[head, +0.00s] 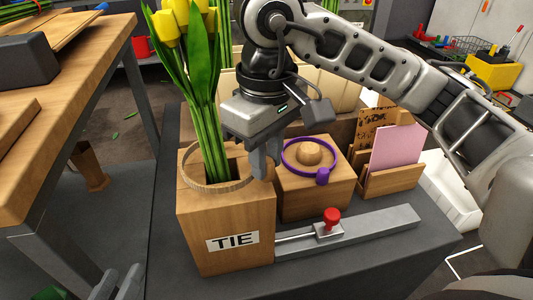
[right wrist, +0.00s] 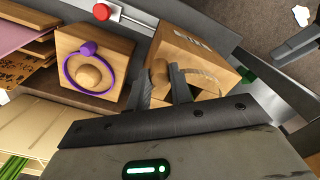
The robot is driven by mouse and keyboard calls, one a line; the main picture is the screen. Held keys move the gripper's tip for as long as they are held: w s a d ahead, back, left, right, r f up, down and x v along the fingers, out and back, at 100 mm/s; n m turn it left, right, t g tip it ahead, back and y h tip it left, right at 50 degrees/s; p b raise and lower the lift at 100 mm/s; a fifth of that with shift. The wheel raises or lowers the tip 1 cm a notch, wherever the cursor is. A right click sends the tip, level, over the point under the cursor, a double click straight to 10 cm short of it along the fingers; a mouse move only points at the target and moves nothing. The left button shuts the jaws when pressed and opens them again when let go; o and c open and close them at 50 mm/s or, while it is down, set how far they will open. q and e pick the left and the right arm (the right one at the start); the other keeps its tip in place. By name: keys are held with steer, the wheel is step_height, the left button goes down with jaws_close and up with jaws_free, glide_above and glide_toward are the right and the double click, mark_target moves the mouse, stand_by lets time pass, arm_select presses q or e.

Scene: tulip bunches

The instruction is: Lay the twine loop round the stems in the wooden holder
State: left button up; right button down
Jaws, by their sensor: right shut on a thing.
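The wooden holder (head: 222,215), labelled TIE, stands at the front of the dark table with yellow tulips (head: 205,110) upright in its top opening. The tan twine loop (head: 205,189) lies around the green stems at the holder's top; whether it touches the wood I cannot tell. My right gripper (head: 264,163) is at the loop's right side, shut on its wooden bead (right wrist: 160,75). The loop also shows in the right wrist view (right wrist: 206,77), where my gripper hides the stems. My left gripper (head: 120,285) is low at the left, open and empty, away from the holder.
A wooden block (head: 315,198) with a purple ring (head: 322,178) around its knob stands right of the holder. A metal slide with a red knob (head: 331,215) lies in front. A card rack (head: 390,180) stands further right. A workbench (head: 60,120) is at the left.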

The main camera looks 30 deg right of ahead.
arm_select(q)
steer(key=shift+r, duration=0.3)
arm_select(e)
steer(key=shift+f, duration=0.1)
steer(key=c, duration=1.2)
jaws_free()
steer(key=shift+o, duration=0.2)
arm_select(q)
steer(key=shift+f, duration=0.2)
arm_select(e)
steer(key=shift+r, duration=0.4)
step_height(320, 180, up, 3)
steer(key=shift+f+p, duration=0.1)
steer(key=shift+p, duration=0.75)
arm_select(q)
steer(key=f+p, duration=0.1)
steer(key=a+f+m+g+y+p, duration=0.1)
steer(key=p, duration=0.1)
steer(key=a+f+g+y+p, duration=0.1)
steer(key=p, duration=0.1)
steer(key=shift+s, duration=0.15)
arm_select(e)
step_height(320, 180, up, 12)
steer(key=shift+r, duration=0.2)
